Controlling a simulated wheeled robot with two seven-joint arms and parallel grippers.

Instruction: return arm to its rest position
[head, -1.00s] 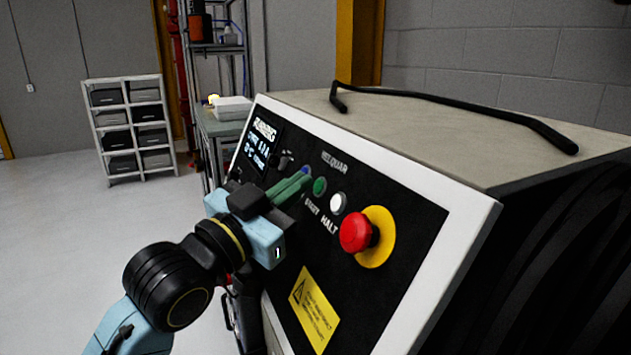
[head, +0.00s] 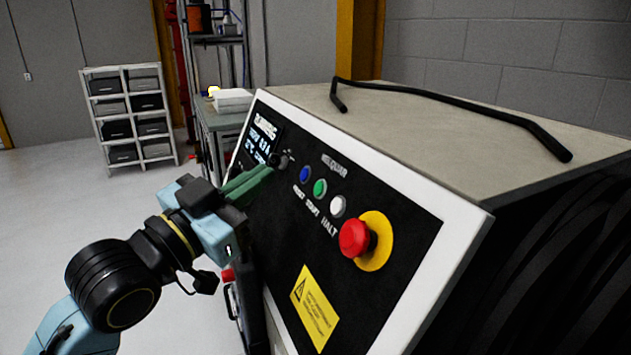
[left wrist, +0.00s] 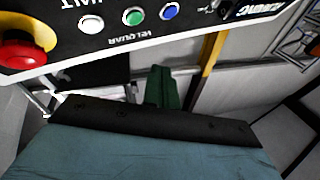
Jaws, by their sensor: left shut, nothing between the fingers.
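My left gripper (head: 262,178) is shut and empty, its green fingers together in front of the black control panel (head: 270,265). In the head view the fingertips overlap the panel just below the black knob (head: 279,160); I cannot tell the exact gap. In the left wrist view the shut fingers (left wrist: 160,88) stand below the panel's edge, apart from the buttons. The blue button (head: 304,174), green button (head: 320,188), white button (head: 338,206) and red emergency button (head: 354,238) are all uncovered. My right gripper is not in view.
The machine's beige top (head: 420,130) carries a black bar handle (head: 450,105). A grey bench with a white box (head: 233,99) stands behind it. A shelf unit with dark bins (head: 128,115) is at the back left. The floor (head: 60,220) on the left is open.

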